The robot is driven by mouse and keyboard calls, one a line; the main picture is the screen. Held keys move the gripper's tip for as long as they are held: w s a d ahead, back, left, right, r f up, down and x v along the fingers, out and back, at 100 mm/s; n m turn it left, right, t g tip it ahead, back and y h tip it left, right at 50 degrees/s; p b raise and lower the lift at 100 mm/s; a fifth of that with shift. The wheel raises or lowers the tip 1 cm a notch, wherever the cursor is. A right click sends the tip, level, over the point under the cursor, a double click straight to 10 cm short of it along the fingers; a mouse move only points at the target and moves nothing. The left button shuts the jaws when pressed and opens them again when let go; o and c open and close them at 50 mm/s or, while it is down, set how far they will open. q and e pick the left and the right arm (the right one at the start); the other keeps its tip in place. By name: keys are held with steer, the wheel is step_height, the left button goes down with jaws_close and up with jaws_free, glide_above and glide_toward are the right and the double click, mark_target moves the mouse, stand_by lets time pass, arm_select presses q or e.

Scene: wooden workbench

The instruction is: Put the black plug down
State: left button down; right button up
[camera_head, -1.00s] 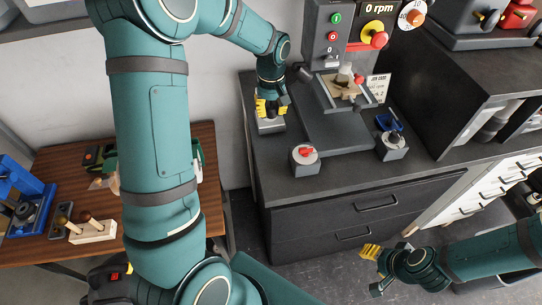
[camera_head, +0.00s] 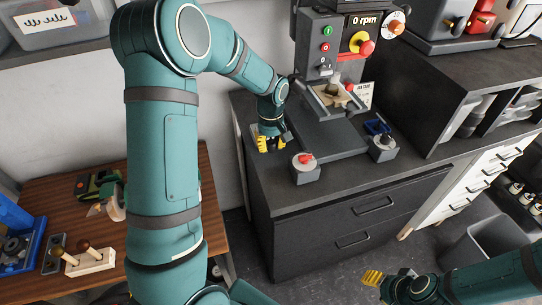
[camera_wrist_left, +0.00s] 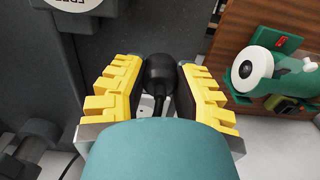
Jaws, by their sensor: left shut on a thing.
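My left gripper (camera_head: 269,143) is low over the left end of the dark bench (camera_head: 245,105) in the head view. In the left wrist view its yellow fingers (camera_wrist_left: 160,85) are shut on the black plug (camera_wrist_left: 160,68), which has a rounded black body. A thin black stem or cable runs from the plug toward the wrist. In the head view the gripper hides the plug, and I cannot tell whether it touches the bench. My right gripper (camera_head: 373,279) hangs over the floor at the lower right, apart from the bench. Its finger gap is not clear.
A grey box with a red knob (camera_head: 305,168) stands to the right of my left gripper. A drill press (camera_head: 330,60) stands behind it. A wooden table (camera_head: 40,190) with tools is at the left.

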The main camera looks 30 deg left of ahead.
mark_target(271, 162)
arm_select(q)
steer(key=shift+f, duration=2.3)
steer(key=shift+s, duration=0.1)
steer(key=shift+f+b, duration=0.6)
steer(key=shift+b, duration=0.05)
steer(key=c, duration=0.8)
jaws_free()
steer(key=shift+r, duration=0.1)
steer(key=shift+r+p, duration=0.5)
steer(key=shift+p, duration=0.05)
step_height(271, 162, up, 12)
steer(key=shift+r+p, duration=0.1)
steer(key=shift+p, duration=0.25)
